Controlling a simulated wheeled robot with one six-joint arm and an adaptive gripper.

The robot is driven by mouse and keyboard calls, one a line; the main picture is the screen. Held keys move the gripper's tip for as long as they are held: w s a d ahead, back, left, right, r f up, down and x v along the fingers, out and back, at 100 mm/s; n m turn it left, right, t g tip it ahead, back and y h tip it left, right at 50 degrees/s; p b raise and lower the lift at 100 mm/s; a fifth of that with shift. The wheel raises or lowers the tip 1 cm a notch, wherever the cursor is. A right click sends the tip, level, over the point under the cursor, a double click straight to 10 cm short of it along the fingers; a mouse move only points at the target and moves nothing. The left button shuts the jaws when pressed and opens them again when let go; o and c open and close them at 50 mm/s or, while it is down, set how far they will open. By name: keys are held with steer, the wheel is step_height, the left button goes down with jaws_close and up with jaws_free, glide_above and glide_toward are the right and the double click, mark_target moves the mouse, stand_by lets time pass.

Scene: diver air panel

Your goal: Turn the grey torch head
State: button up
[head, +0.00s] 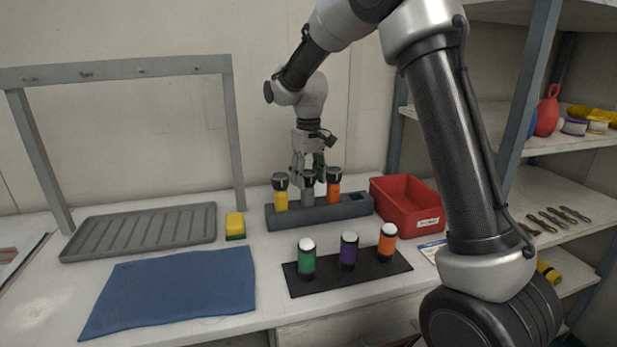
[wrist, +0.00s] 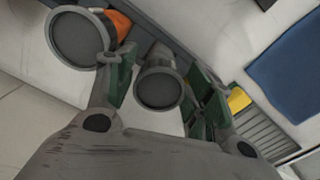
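The grey torch stands upright in the middle of a dark grey rack (head: 345,209), between a yellow torch (head: 281,197) and an orange torch (head: 333,188). Its dark round head (head: 308,181) is partly covered by my gripper (head: 308,171), which points down over it. In the wrist view the grey torch head (wrist: 159,90) lies between my two green-padded fingers. A narrow gap shows on each side, so the gripper looks open around it. The orange torch's head (wrist: 82,38) is close beside one finger.
A red bin (head: 408,207) stands right of the rack. In front, a black mat (head: 325,280) holds green, purple and orange torches. A yellow sponge (head: 235,225), a ribbed grey tray (head: 140,232) and a blue cloth (head: 170,288) lie left. Shelves stand right.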

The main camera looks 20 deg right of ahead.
mark_target(308, 172)
steer(key=shift+o, duration=0.3)
step_height(308, 172, up, 12)
stand_by(0.4)
steer(key=s+d+m+t, duration=0.1)
steer(key=s+d, duration=0.4)
steer(key=s, duration=0.6)
steer(key=s+d+m+t, duration=0.1)
steer(key=s+d, duration=0.3)
steer(key=s, duration=0.7)
steer(key=s+d+m+t, duration=0.2)
steer(key=s+d, duration=0.3)
steer(key=s, duration=0.6)
steer(key=shift+s+d+f, duration=0.3)
steer(key=shift+d+f, duration=0.05)
steer(key=shift+f, duration=0.1)
